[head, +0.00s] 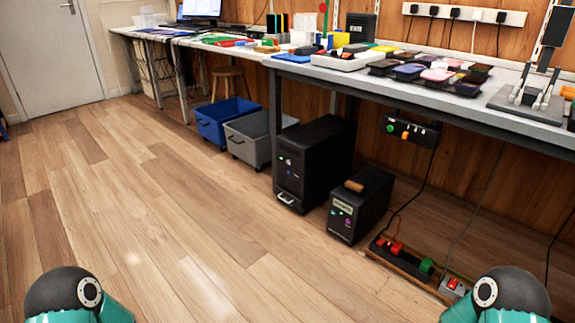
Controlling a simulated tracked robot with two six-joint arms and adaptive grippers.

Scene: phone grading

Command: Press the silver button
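No button can be clearly made out as silver at this size. A large black tower (318,150) stands on the floor under the bench, with small light and coloured spots on its front and a silver handle low down. A smaller black box (372,199) beside it has a pale display and small green and purple buttons. Neither gripper is in view; only teal and dark parts of my two arms show at the bottom corners.
A long bench (440,118) runs along the wall, with several phones and a stand on top. A blue bin (222,122) and a grey bin (250,138) sit under it. A board with red and green blocks (400,262) and cables lies on the floor. The wooden floor (150,200) is clear.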

